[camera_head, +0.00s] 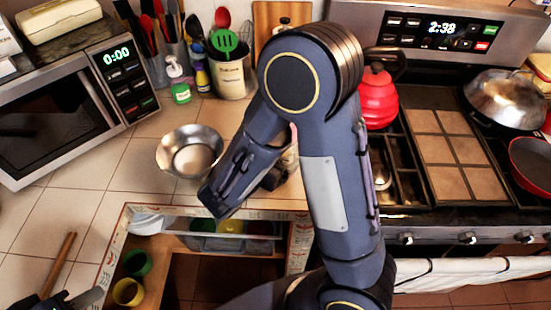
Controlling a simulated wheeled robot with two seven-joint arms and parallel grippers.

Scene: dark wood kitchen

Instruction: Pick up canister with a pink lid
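A pale object with a pinkish top edge (293,133) stands on the counter behind my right arm. Most of it is hidden, so I cannot tell whether it is the canister with the pink lid. My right arm rises from the bottom, bends high in the middle and comes down toward the counter. A dark part of its gripper end (274,179) shows close to the pale object. Its fingertips are hidden. My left gripper (72,300) is at the bottom left edge, partly cut off, well away from the pale object. Its opening is unclear.
A metal bowl (189,151) sits on the tiled counter left of my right arm. Behind are a utensil crock (231,78) and soap bottle (179,82). A microwave (60,110) stands left. A red kettle (378,101) is on the stove. An open drawer (172,255) with cups is below.

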